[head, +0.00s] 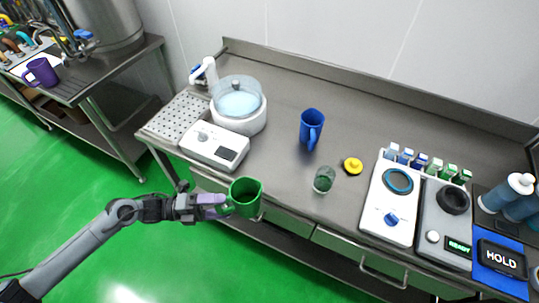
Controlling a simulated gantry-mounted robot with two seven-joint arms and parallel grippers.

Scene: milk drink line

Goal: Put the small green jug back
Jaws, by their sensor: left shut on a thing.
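The small green jug (246,198) is in the head view, left of centre, held in front of the steel table's front edge. My left gripper (222,206) is shut on the jug at its left side, where the handle is largely hidden by the fingers. The jug looks roughly upright, with its open top showing. My right gripper is not in view.
A blue jug (311,128) stands mid-table on the steel table (285,85). A small glass (324,179) and a yellow object (352,166) stand nearby. A white device (215,146) and a clear-bowled machine (238,107) are at left, several devices at right. The back middle is clear.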

